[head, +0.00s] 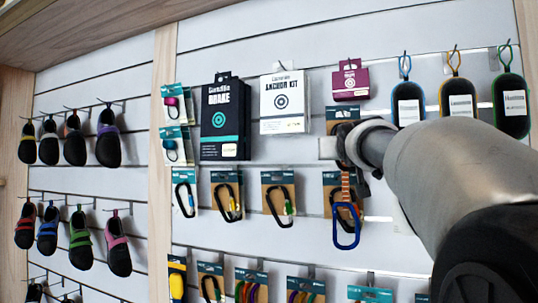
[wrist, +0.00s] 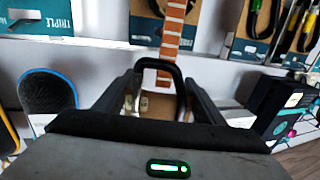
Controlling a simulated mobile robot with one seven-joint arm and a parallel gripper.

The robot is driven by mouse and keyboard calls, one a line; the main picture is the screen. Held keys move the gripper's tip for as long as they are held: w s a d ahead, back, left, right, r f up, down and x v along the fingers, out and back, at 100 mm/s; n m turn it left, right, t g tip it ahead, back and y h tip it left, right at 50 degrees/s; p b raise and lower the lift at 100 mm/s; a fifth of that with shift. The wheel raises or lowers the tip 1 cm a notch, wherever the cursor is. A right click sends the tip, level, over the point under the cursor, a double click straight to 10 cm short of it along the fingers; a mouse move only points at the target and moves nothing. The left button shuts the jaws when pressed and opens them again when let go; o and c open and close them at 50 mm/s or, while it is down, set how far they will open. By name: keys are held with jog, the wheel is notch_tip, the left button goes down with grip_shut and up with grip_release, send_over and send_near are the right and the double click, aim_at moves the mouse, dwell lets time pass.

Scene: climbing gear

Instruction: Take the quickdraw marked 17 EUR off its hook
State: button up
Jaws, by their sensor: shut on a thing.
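The quickdraw hangs upright in the head view, with an orange-brown sling (head: 346,187) and a blue carabiner (head: 346,240) at its bottom. My gripper (head: 344,148) is at its upper end, in front of the wall, and my arm comes in from the right. In the wrist view, my gripper (wrist: 158,88) is shut on the quickdraw's dark upper carabiner (wrist: 157,64), whose loop shows between the fingers. The sling (wrist: 173,30) runs away from it towards the top of that view. The hook is hidden by the gripper, and no 17 EUR mark is legible.
Chalk bags (head: 461,98) hang upper right, near my arm. Boxed kits (head: 285,101) hang upper left, and climbing shoes (head: 80,235) hang far left.

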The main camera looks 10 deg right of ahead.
jog(key=shift+a, duration=0.1)
jog(key=shift+s+a+r, duration=0.2)
jog(key=shift+s+a, duration=0.1)
jog(key=shift+s, duration=0.25)
jog(key=shift+s+a+b, duration=0.1)
jog(key=shift+s+b, duration=0.05)
jog(key=shift+b, duration=0.2)
jog(key=shift+s+a+r+b, duration=0.15)
jog(key=shift+s+a+b, duration=0.15)
jog(key=shift+s+a, duration=0.4)
jog(key=shift+s, duration=0.2)
